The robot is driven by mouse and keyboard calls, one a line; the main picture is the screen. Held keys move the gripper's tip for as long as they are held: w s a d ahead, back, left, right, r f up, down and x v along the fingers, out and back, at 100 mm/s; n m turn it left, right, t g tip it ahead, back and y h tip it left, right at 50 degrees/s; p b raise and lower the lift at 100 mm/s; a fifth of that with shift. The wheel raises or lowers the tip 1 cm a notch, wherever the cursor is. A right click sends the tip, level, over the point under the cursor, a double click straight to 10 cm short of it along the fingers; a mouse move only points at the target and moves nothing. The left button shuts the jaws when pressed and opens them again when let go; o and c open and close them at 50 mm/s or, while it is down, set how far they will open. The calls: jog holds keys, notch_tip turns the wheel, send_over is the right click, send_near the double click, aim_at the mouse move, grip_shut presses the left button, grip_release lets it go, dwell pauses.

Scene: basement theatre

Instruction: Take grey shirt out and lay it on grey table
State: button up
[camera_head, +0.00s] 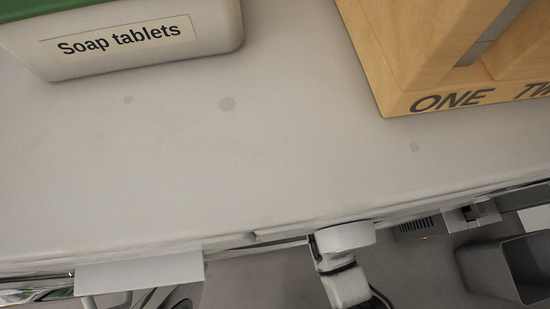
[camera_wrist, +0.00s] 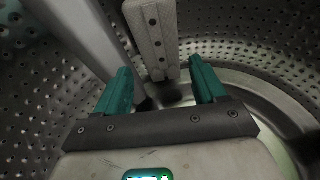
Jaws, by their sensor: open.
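My gripper (camera_wrist: 160,66) is inside a perforated metal drum (camera_wrist: 245,35) in the wrist view. Its two teal fingers are spread apart, with nothing visibly held between them. A small dark patch lies beyond the gap between the fingers; I cannot tell what it is. I cannot make out a grey shirt in either view. In the head view, a light grey worktop (camera_head: 210,175) fills most of the picture; I cannot tell whether it is the grey table. The gripper itself is out of sight there, and part of my arm shows below the worktop's edge.
Pale ribs (camera_wrist: 153,38) stand out in the drum close to the fingers. A "Soap tablets" box (camera_head: 215,30) and a wooden box marked "ONE" (camera_head: 400,70) stand on the worktop. The worktop between and below them is clear. A dark grey bin (camera_head: 485,270) is at lower right.

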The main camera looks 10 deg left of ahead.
jog(key=shift+b+x, duration=2.35)
jog(key=shift+x, duration=1.3)
jog(key=shift+r, duration=0.1)
jog(key=c, duration=0.7)
